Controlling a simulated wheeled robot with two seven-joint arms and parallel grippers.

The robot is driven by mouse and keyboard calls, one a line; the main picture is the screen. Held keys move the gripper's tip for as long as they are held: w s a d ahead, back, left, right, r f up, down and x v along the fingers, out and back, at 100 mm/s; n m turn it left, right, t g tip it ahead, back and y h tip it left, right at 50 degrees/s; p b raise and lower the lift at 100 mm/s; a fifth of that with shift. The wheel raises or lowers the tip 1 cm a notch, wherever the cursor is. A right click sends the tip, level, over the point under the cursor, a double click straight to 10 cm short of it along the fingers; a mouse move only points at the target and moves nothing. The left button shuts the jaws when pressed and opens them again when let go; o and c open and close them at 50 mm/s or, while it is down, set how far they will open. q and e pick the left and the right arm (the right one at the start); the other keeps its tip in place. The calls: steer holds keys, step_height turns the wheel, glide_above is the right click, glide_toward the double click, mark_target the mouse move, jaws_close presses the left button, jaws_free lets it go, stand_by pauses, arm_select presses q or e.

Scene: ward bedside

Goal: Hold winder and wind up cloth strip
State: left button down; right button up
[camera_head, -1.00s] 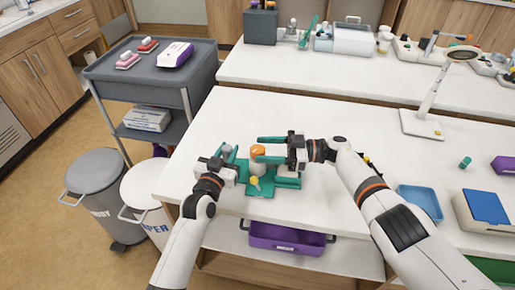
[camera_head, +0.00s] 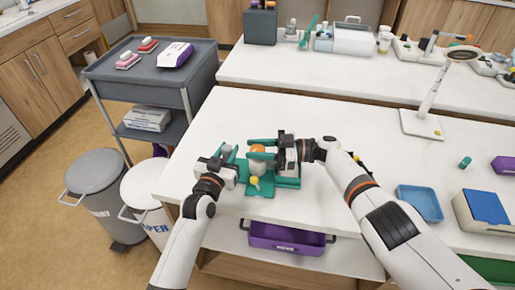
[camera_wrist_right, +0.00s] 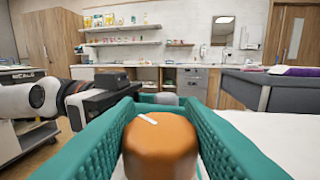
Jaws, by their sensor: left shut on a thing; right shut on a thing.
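The winder has a green base (camera_head: 259,191) on the white table, with a yellow knob (camera_head: 254,181) at its front and a rounded grey part (camera_head: 256,167) above. An orange knob (camera_head: 257,148) stands at its top. My right gripper (camera_head: 261,150) is shut on the orange knob, which also shows between its teal fingers in the right wrist view (camera_wrist_right: 160,148). A small white mark lies on the knob's top. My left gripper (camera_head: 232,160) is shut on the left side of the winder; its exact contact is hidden. I cannot clearly make out the cloth strip.
A blue tray (camera_head: 420,203) and a blue-topped box (camera_head: 485,208) lie to the right. A lamp stand (camera_head: 422,124) is behind. A purple bin (camera_head: 287,238) is on the shelf below. The table's left part is clear.

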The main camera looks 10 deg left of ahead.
steer(key=shift+w+d+f+t, duration=0.1)
steer(key=shift+w+t, duration=0.05)
steer(key=shift+t, duration=0.25)
steer(key=shift+m+t, duration=1.4)
steer(key=shift+t, duration=0.4)
steer(key=m+t, duration=0.1)
steer(key=t, duration=0.1)
steer(key=m+t+h, duration=0.1)
steer(key=t, duration=0.1)
steer(key=m+t, duration=0.2)
steer(key=shift+s+h, duration=0.3)
steer(key=m+t+h, duration=0.4)
steer(key=t, duration=0.1)
steer(key=shift+a, duration=0.2)
steer(key=shift+a+r+m+t+h, duration=0.1)
steer(key=shift+r+m+t+h, duration=0.05)
steer(key=shift+m+t+h, duration=0.55)
steer(key=shift+a+r+m+t+h, duration=0.1)
steer(key=shift+m+t+h, duration=0.5)
steer(key=shift+t+h, duration=0.1)
steer(key=shift+w+d+m+h, duration=0.1)
steer(key=shift+m+h, duration=0.2)
steer(key=shift+d+h, duration=0.1)
steer(key=shift+h, duration=0.2)
